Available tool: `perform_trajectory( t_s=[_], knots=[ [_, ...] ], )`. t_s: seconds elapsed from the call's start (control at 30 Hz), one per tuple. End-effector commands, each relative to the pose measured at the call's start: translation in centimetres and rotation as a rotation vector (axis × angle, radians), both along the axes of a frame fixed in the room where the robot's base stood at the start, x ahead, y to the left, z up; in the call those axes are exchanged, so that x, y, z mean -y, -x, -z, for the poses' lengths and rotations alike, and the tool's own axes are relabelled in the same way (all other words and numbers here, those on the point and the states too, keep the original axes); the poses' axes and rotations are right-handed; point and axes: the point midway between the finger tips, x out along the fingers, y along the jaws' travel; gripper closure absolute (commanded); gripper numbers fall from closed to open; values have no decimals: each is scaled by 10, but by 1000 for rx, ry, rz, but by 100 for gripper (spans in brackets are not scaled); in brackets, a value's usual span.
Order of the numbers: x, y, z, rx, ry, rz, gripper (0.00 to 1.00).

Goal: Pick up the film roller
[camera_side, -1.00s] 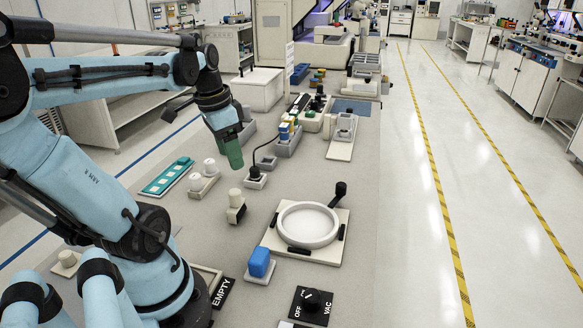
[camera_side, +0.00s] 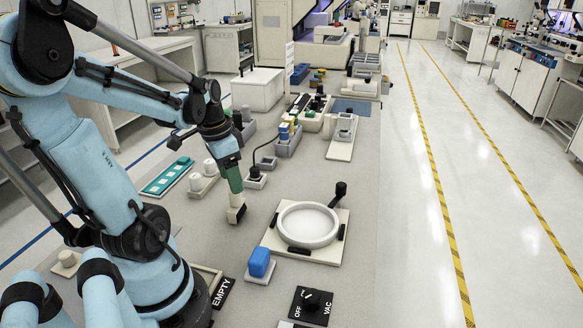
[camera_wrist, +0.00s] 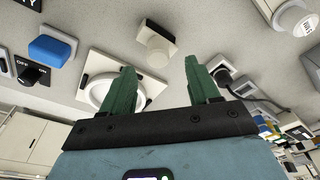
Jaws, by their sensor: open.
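What looks like the film roller, a cream knob on a pale block with a dark side, stands on the bench (camera_side: 237,215). In the wrist view the film roller (camera_wrist: 157,42) shows ahead of the fingertips, centred between them. My gripper (camera_side: 234,186) has green fingers and points down over the roller in the side view, where the fingers hide the knob's top. In the wrist view my gripper (camera_wrist: 160,68) is open with nothing between its fingers. The roller's knob is apart from the fingers there.
A white ring fixture (camera_side: 281,227) with a black handle lies right of the roller. A blue block (camera_side: 260,262) and the VAC switch (camera_side: 313,303) are nearer the front. White cylinders (camera_side: 210,168) and a teal tray (camera_side: 167,176) stand left. A corded tool (camera_side: 257,176) stands behind.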

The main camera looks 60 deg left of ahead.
Motion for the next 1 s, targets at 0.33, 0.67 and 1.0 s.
perform_trajectory(
  t_s=[0.33,0.67,1.0],
  knots=[
    [2,-3,34,0,-1,2,39],
    [2,-5,49,2,-3,0,39],
    [2,-5,49,2,-2,0,61]
  ],
)
